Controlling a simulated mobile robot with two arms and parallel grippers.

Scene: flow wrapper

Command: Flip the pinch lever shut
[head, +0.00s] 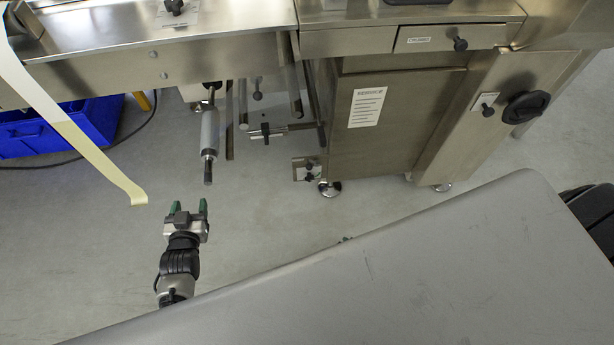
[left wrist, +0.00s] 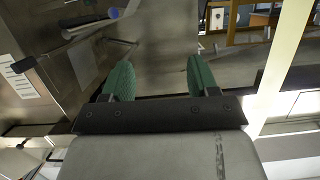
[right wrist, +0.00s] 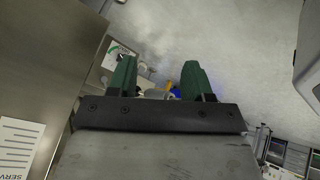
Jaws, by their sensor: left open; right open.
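I cannot tell for certain which part is the pinch lever. A short horizontal bar with a dark end (head: 265,130) sits under the machine beside upright rods, and a grey roller (head: 210,132) hangs to its left. My left gripper (head: 187,207) is open and empty, below and slightly left of the roller, apart from it. The left wrist view shows its green fingers (left wrist: 159,75) spread, with a rod ending in a black knob (left wrist: 24,65) at the left. My right gripper (right wrist: 157,70) is open and empty in the right wrist view, near a steel panel.
A pale film strip (head: 95,150) hangs at the left, its end near my left gripper. A blue crate (head: 60,128) stands behind it. The steel cabinet (head: 385,130) with a label stands right of the bar. Open floor (head: 90,250) lies left of my left arm.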

